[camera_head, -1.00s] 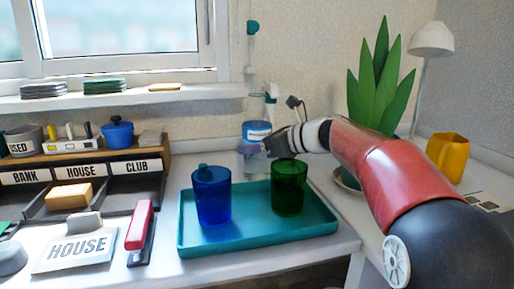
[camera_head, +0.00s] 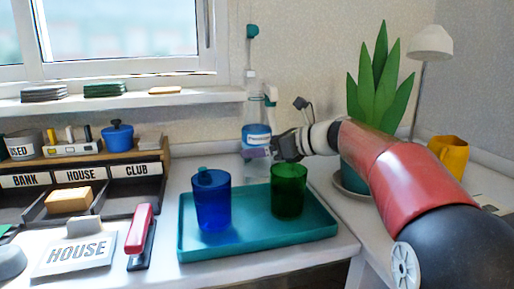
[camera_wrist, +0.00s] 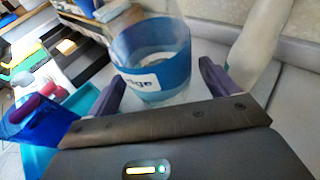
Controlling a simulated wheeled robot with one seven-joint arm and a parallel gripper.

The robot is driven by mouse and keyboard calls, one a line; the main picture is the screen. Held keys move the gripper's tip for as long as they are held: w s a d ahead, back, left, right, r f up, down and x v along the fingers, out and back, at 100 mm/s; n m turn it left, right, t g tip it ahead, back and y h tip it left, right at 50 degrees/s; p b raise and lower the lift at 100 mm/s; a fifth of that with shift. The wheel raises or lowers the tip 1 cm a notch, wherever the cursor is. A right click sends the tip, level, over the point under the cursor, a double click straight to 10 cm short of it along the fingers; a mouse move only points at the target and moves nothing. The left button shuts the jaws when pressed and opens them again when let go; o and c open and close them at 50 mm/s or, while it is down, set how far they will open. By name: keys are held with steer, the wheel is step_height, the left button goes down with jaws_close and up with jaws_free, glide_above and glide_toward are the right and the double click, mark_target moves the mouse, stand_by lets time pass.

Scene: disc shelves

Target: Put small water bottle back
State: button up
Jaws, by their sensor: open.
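A clear bottle with a blue and white label (camera_head: 256,141) stands at the back of the desk, behind the teal tray. In the wrist view, a clear vessel with a blue label band (camera_wrist: 155,58) lies between the two fingers of my gripper (camera_wrist: 160,90). My gripper is open, with one finger on each side of it; I cannot tell whether either finger touches. In the head view my gripper (camera_head: 272,149) is beside the bottle's lower part and hides some of it. A slim translucent bottle (camera_wrist: 258,40) also shows in the wrist view, right of the fingers.
The teal tray (camera_head: 255,241) holds a blue cup (camera_head: 212,202) and a green cup (camera_head: 289,192), close in front of my gripper. A potted plant (camera_head: 378,85), a yellow mug (camera_head: 450,155) and a lamp (camera_head: 431,42) stand right. The labelled organiser (camera_head: 85,178) is left.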

steer(key=v, duration=1)
steer(key=shift+p, duration=0.3)
